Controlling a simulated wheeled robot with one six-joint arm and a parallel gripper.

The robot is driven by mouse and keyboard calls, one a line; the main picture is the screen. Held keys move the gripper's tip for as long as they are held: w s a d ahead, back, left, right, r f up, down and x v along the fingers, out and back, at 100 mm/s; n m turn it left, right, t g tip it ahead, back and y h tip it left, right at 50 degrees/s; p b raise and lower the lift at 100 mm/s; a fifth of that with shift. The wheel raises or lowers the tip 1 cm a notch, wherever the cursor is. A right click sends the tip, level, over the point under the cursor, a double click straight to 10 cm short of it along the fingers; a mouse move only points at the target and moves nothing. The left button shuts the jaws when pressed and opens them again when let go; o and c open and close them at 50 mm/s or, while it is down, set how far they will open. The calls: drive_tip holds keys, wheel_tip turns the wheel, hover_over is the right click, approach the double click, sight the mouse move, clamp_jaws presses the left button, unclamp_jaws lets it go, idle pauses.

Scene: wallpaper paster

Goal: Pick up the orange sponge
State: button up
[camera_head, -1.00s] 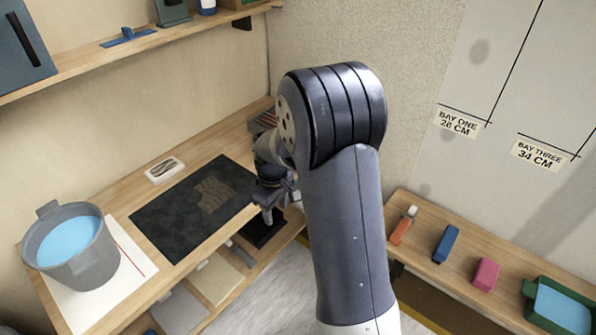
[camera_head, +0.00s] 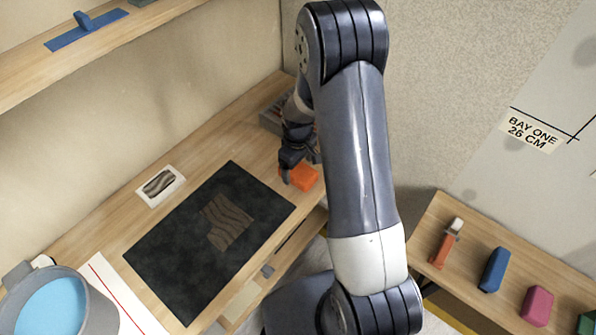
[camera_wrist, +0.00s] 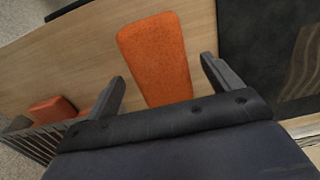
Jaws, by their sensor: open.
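The orange sponge (camera_head: 303,178) lies flat on the wooden bench, just right of the dark mat, in the head view. In the wrist view the orange sponge (camera_wrist: 157,58) lies ahead of my gripper, roughly in line with the gap between the fingers. My gripper (camera_head: 287,170) is open and close beside the sponge in the head view.
The dark mat (camera_head: 165,255) with a patterned piece lies left of the sponge. A grey slotted rack (camera_wrist: 42,143) stands near my gripper, with orange items by it. A bucket (camera_head: 50,305) is at lower left. A right-hand shelf (camera_head: 470,258) holds an orange-handled tool and coloured blocks.

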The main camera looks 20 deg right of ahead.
sight(298, 169)
drive_tip(key=shift+f, duration=1.15)
drive_tip(key=shift+c, duration=0.3)
drive_tip(key=c, duration=1)
drive_tip(key=shift+r, duration=0.15)
wheel_tip(298, 169, up, 10)
drive_tip(key=shift+f+b, duration=0.1)
drive_tip(key=shift+b, duration=0.45)
